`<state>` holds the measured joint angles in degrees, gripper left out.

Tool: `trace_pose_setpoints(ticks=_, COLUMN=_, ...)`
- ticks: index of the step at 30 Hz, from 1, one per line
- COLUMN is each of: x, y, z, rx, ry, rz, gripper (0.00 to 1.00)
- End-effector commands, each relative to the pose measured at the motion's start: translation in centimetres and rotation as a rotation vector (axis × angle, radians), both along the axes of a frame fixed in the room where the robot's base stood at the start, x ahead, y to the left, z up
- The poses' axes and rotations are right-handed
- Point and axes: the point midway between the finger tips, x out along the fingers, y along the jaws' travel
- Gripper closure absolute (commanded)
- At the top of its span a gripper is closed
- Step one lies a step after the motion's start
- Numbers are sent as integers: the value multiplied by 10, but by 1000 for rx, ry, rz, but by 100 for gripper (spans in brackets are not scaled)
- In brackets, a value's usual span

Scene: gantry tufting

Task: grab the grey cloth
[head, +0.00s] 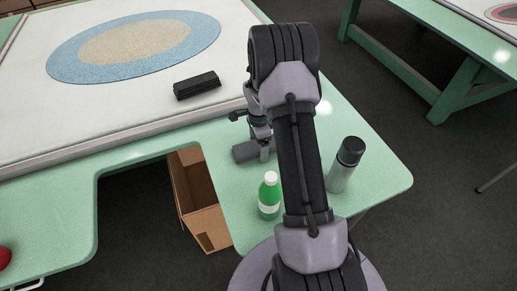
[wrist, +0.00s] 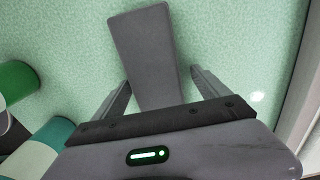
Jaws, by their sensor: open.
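The grey cloth (head: 246,152) is a flat, elongated grey piece lying on the green table, partly hidden behind my arm in the head view. In the wrist view the grey cloth (wrist: 143,40) runs between the fingers and on past their tips. My gripper (wrist: 160,88) is open, with one finger on each side of the cloth and a gap at the right finger. Whether the left finger touches the cloth I cannot tell. In the head view my gripper (head: 260,135) is small and mostly covered by the wrist.
A green bottle (head: 269,197) and a grey flask with a black lid (head: 341,168) stand close by. A black ribbed piece (head: 197,85) lies on the white tufting frame (head: 100,115). A cardboard box (head: 200,205) is below the table (head: 228,190). Green objects (wrist: 18,80) crowd the wrist view's left.

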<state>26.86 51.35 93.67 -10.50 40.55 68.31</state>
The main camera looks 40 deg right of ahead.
Motion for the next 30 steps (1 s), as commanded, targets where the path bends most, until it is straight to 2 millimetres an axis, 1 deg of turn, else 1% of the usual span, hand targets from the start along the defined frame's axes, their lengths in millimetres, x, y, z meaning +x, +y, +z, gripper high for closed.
trace_pose_setpoints(ticks=1, x=0, y=0, z=1, rx=0, ry=0, rz=0, gripper=18)
trace_pose_setpoints(ticks=5, x=0, y=0, z=1, rx=0, ry=0, rz=0, gripper=44)
trace_pose_setpoints(ticks=6, x=0, y=0, z=1, rx=0, ry=0, rz=0, gripper=52)
trace_pose_setpoints(ticks=8, x=0, y=0, z=1, rx=0, ry=0, rz=0, gripper=64)
trace_pose_setpoints(ticks=9, x=0, y=0, z=1, rx=0, ry=0, rz=0, gripper=72)
trace_pose_setpoints(ticks=11, x=0, y=0, z=1, rx=0, ry=0, rz=0, gripper=83)
trace_pose_setpoints(ticks=12, x=0, y=0, z=1, rx=0, ry=0, rz=0, gripper=85)
trace_pose_setpoints(ticks=17, x=0, y=0, z=2, rx=0, ry=0, rz=0, gripper=85)
trace_pose_setpoints(ticks=19, x=0, y=0, z=10, rx=0, ry=-1, rz=1, gripper=85)
trace_pose_setpoints(ticks=20, x=1, y=0, z=16, rx=-1, ry=-2, rz=1, gripper=85)
trace_pose_setpoints(ticks=24, x=1, y=0, z=56, rx=-1, ry=-3, rz=-1, gripper=85)
trace_pose_setpoints(ticks=27, x=0, y=0, z=80, rx=-1, ry=-2, rz=0, gripper=85)
trace_pose_setpoints(ticks=30, x=0, y=0, z=96, rx=0, ry=-1, rz=1, gripper=85)
